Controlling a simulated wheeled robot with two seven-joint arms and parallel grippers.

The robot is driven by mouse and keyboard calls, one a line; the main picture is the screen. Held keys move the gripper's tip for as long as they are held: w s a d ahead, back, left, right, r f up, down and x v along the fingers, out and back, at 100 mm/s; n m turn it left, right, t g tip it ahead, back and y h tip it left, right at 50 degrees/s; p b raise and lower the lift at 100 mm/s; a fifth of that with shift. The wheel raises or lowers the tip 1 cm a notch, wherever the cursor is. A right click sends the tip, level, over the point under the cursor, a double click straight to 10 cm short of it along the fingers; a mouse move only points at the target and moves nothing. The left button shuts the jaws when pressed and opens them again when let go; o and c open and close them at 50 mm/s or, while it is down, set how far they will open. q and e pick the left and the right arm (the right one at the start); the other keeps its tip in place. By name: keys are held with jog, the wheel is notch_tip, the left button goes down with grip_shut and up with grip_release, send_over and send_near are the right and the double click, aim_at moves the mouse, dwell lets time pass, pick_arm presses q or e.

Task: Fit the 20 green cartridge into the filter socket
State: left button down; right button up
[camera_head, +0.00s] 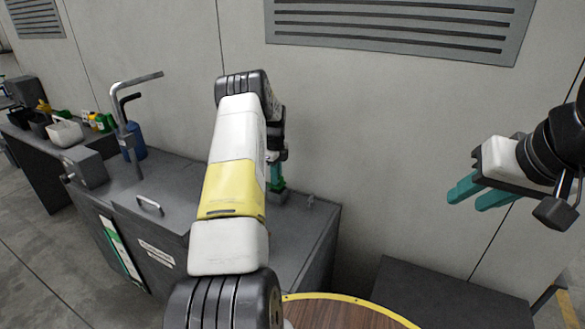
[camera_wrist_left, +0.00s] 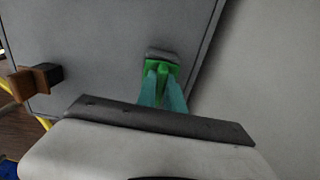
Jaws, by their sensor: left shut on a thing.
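My left gripper (camera_head: 277,180) is over the grey cabinet's right part, mostly hidden behind my own arm in the head view. In the left wrist view its teal fingers (camera_wrist_left: 163,88) are closed on a green piece, the green cartridge (camera_wrist_left: 163,69). A bit of its green also shows low beside the fingers in the head view (camera_head: 278,186). A dark grey block (camera_wrist_left: 163,54) adjoins its far end; I cannot tell whether that is the filter socket. The number 20 is not readable. My right gripper (camera_head: 470,197) is open and empty in front of the wall.
The grey cabinet (camera_head: 165,205) carries a bent grey pipe (camera_head: 125,115) and a blue cylinder (camera_head: 137,141). A side bench (camera_head: 45,145) at left holds several small containers. A round wooden table (camera_head: 335,313) with a yellow rim is at the bottom. A brown-and-black block (camera_wrist_left: 35,80) shows in the wrist view.

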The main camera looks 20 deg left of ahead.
pick_arm(q)
jog(key=shift+f, duration=0.85)
jog(key=c, duration=1.4)
grip_release()
jog(key=shift+o, duration=0.2)
jog(key=shift+r, duration=3.95)
jog(key=s+d+r+n+t, duration=0.2)
jog(key=s+d+r+n, duration=0.35)
jog(key=r, duration=0.65)
jog(key=s+d+r+n+t, duration=0.1)
jog(key=s+d+r+n, duration=0.2)
jog(key=s+d+r, duration=0.7)
jog(key=s+d+r+n+t+h, duration=0.1)
jog(key=s+n, duration=0.4)
jog(key=s, duration=0.7)
jog(key=s+d+r+n+t+h, duration=0.1)
jog(key=s+d+r+n+t, duration=0.1)
jog(key=s, duration=0.9)
jog(key=d+r+n, duration=0.1)
jog(key=d+n, duration=0.1)
jog(key=n, duration=0.1)
jog(key=shift+s+d, duration=0.2)
jog(key=shift+s, duration=0.2)
